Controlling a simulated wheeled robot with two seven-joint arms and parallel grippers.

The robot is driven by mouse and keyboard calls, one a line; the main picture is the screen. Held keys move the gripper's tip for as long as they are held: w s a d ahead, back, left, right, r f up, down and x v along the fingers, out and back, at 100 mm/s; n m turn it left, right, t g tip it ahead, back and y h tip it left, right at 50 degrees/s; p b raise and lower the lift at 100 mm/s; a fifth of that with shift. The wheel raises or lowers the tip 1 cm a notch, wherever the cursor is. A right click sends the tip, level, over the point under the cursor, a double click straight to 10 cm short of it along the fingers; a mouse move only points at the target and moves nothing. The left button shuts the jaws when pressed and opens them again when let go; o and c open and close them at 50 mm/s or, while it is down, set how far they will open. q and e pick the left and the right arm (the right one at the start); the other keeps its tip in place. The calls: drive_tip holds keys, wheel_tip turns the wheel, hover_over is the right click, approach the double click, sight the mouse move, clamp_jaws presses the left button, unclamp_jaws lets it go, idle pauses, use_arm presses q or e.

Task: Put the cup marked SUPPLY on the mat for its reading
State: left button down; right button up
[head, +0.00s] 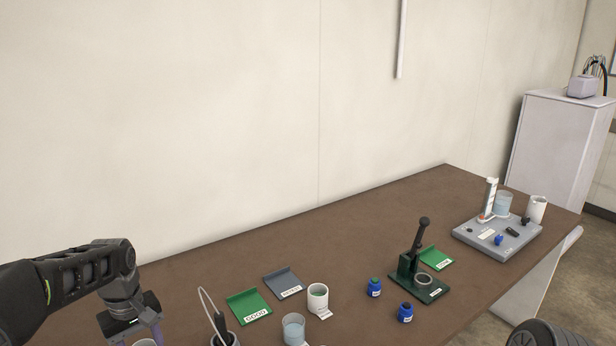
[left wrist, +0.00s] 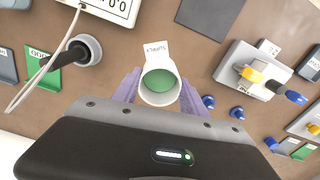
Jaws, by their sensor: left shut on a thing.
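The white cup (left wrist: 160,86) with green contents is between the purple fingers of my left gripper (left wrist: 160,92) in the left wrist view. Its white tag appears upside down and seems to read SUPPLY. My left gripper (head: 143,330) is shut on this cup at the bottom left of the head view, where only a sliver of white rim shows at the picture's edge. A dark flat square (left wrist: 208,14), which may be the mat, lies at the top of the left wrist view, apart from the cup. My right gripper is not in view.
A meter (left wrist: 115,8) and a corded probe in a holder (left wrist: 88,48) stand near the held cup. The head view shows a green tray (head: 248,306), a grey tray (head: 283,283), another white cup (head: 318,297), a beaker (head: 293,328) and a dark-green press (head: 418,280).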

use_arm(q)
drive_tip(key=shift+w+d+f+m, duration=0.1)
drive_tip(key=shift+w+d+m, duration=0.1)
drive_tip(key=shift+d+m, duration=0.35)
drive_tip(key=w+d+f+m, duration=0.2)
drive_tip(key=d+m, duration=0.6)
drive_tip(key=d, duration=0.8)
drive_tip(key=shift+w, duration=0.65)
